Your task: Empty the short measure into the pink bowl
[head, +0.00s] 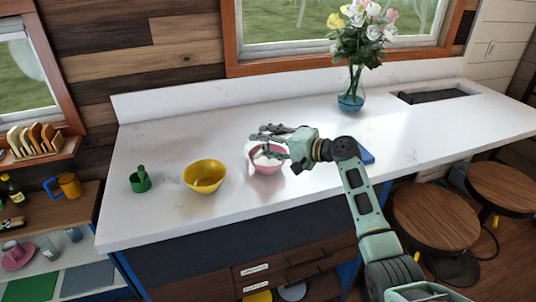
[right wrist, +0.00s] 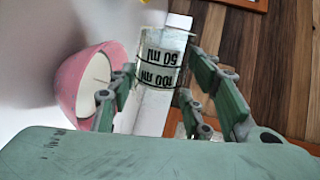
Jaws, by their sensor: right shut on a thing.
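The pink bowl (head: 268,165) stands on the white counter, under my right gripper (head: 268,142). It shows at the left of the right wrist view (right wrist: 72,82), with a pale inside. My right gripper (right wrist: 160,95) is shut on a clear measure (right wrist: 160,58) marked 50 ml and 100 ml. In the right wrist view the measure lies close beside the bowl's rim and appears tipped well over relative to the bowl. In the head view my fingers mostly hide it. I cannot tell what it holds. My left gripper is out of view.
A yellow bowl (head: 205,178) and a small green container (head: 140,181) stand left of the pink bowl. A blue object (head: 366,154) lies behind my right arm. A glass vase (head: 351,98) of flowers stands at the back. The counter's front edge is close.

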